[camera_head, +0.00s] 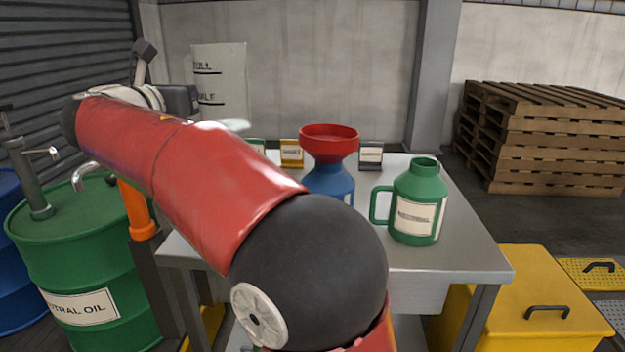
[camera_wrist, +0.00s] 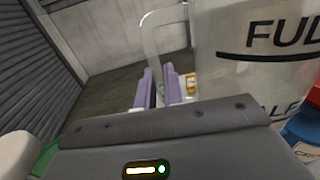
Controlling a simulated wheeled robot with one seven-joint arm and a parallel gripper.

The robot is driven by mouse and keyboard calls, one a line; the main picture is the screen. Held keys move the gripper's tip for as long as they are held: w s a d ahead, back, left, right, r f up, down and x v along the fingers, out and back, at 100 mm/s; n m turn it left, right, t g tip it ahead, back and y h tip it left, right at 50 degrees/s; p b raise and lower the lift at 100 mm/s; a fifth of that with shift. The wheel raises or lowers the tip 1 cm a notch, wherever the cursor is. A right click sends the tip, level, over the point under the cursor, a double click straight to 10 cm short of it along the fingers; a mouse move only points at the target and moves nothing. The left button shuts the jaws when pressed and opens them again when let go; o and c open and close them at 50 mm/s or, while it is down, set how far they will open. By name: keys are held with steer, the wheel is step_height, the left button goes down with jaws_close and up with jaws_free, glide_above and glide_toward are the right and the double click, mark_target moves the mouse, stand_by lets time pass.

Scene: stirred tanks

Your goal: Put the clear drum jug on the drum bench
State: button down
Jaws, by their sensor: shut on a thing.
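The clear drum jug (camera_head: 221,78) is a tall, pale, see-through vessel with dark level marks. It shows in the head view behind my arm, in front of the back wall. In the wrist view the clear jug (camera_wrist: 255,60) fills the right side, with its handle (camera_wrist: 152,38) reaching down between the purple fingers. My gripper (camera_wrist: 160,82) is shut on this handle. The grey metal bench (camera_head: 455,250) stands beyond and right of my arm. The jug is over or behind its far left part; my arm hides its base, so I cannot tell whether it touches the bench.
A green jug (camera_head: 418,205) stands on the bench at right. A blue jug (camera_head: 330,182) with a red funnel (camera_head: 329,140) stands mid-bench, near small label cards (camera_head: 291,153). A green oil drum (camera_head: 85,255) is at left. Bare bench top shows around the green jug.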

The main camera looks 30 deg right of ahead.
step_height(320, 180, down, 20)
steer(key=b, duration=0.3)
steer(key=shift+f, duration=0.1)
stand_by(0.3)
steer(key=c, duration=1.5)
jaws_free()
steer(key=shift+s+a, duration=0.1)
steer(key=v, duration=1.2)
steer(key=shift+b, duration=0.35)
